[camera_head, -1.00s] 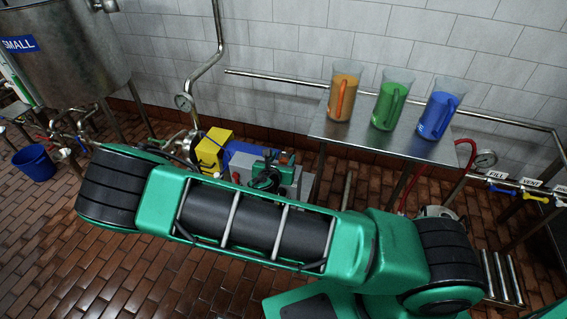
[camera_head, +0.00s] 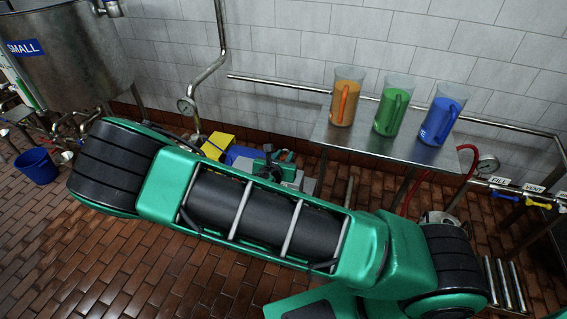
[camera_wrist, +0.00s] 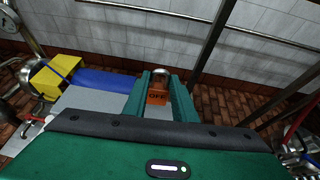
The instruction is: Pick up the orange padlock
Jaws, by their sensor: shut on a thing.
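The orange padlock (camera_wrist: 158,97) shows in the wrist view between the two green fingers of my gripper (camera_wrist: 160,92). It has an orange body with dark lettering and a grey metal shackle at its far end. The gripper is shut on it. Whether the padlock touches the grey surface below cannot be told. In the head view my gripper (camera_head: 272,166) is small and partly hidden behind my arm, and the padlock cannot be made out clearly there.
A yellow block (camera_wrist: 57,76) and a blue piece (camera_wrist: 105,80) lie left of the gripper. A steel table (camera_head: 372,143) holds an orange jug (camera_head: 344,100), a green jug (camera_head: 391,107) and a blue jug (camera_head: 438,118). A blue bucket (camera_head: 36,167) stands far left.

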